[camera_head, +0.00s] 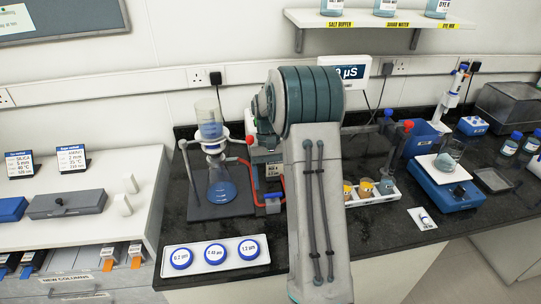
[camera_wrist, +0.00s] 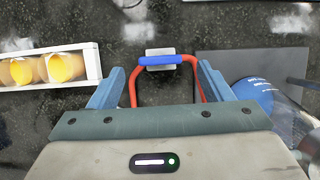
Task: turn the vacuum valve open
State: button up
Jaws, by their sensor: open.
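The vacuum valve (camera_head: 272,204) is a small blue fitting on a grey block, on the dark bench just right of the filter flask (camera_head: 221,186). In the wrist view the valve (camera_wrist: 165,60) shows as a blue bar with red tubing bending from both its ends. My gripper (camera_wrist: 160,67) is open, its blue-grey fingers on either side of the valve and red tubing in the picture. No contact shows, and the height gap cannot be told. In the head view my arm hides the gripper. Which way the valve is turned is not clear.
The flask (camera_wrist: 258,92) stands close on the right in the wrist view. A white rack of orange-yellow cups (camera_wrist: 95,64) is on the left. A white tray with blue discs (camera_head: 215,254) lies at the bench front. A blue balance (camera_head: 447,186) stands further right.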

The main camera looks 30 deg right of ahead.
jog(key=v, duration=1.1)
jog(key=shift+b, duration=0.4)
